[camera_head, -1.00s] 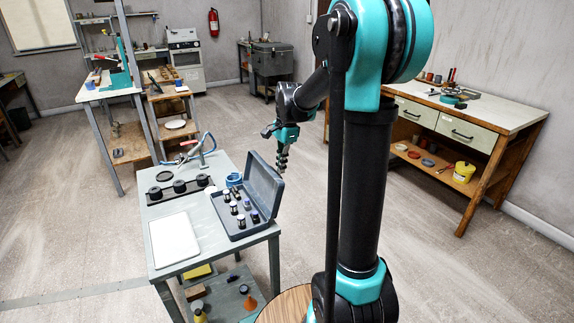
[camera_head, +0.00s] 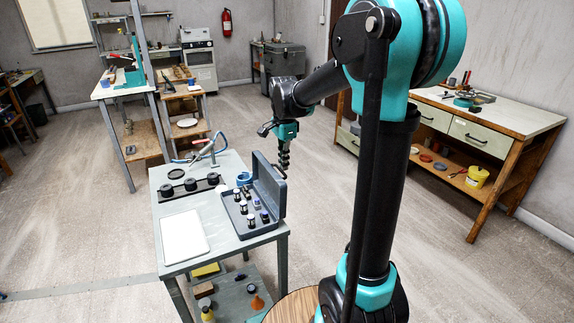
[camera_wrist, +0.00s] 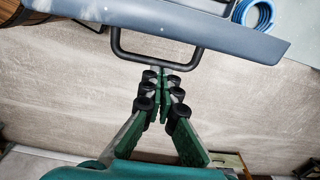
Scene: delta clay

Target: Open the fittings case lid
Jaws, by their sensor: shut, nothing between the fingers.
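The fittings case (camera_head: 250,232) is a grey-blue box on the grey side table, with several small bottles inside. Its lid (camera_head: 270,185) stands raised, roughly upright, along the right side of the case. In the wrist view the lid (camera_wrist: 200,30) crosses the top, with a black loop handle (camera_wrist: 155,62) on its edge. My gripper (camera_head: 283,172) is just right of the raised lid. In the wrist view my gripper (camera_wrist: 164,75) is shut and empty, its fingertips at the handle's outer bar; I cannot tell whether they touch.
A white tray (camera_head: 186,237) and a dark rack with black pieces (camera_head: 190,186) share the tabletop. A blue coil (camera_head: 244,178) lies behind the case. A drawer bench (camera_head: 480,120) stands at the right. Open floor lies right of the table.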

